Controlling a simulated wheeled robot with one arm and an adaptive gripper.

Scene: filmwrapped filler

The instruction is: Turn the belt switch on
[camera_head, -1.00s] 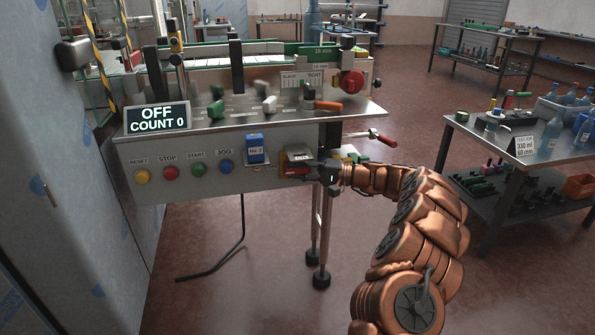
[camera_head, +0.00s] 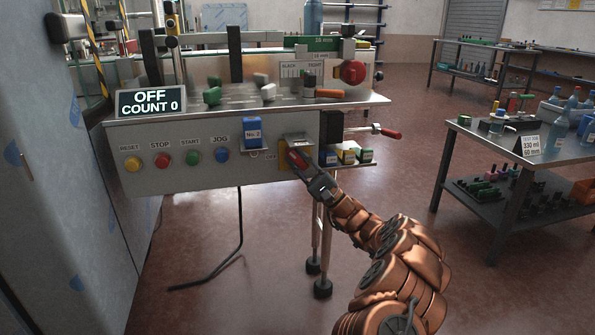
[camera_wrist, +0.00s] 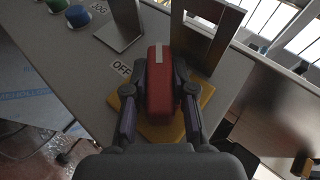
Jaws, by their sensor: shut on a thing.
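The belt switch is a red handle on a yellow plate on the front panel of the machine. In the wrist view the red handle (camera_wrist: 159,82) stands between my two fingers, and the yellow plate (camera_wrist: 203,95) shows behind it with an OFF label (camera_wrist: 121,69) to its left. My gripper (camera_wrist: 160,92) is shut on the red handle. In the head view my gripper (camera_head: 309,172) is at the panel's right part, over the switch (camera_head: 298,159). The display (camera_head: 150,103) reads OFF, COUNT 0.
RESET, STOP, START and JOG buttons (camera_head: 192,156) sit left of the switch. A blue block marked No. 2 (camera_head: 253,133) is on the panel nearby. Small coloured blocks (camera_head: 347,156) lie on a shelf to the right. A bottle table (camera_head: 480,135) stands at far right.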

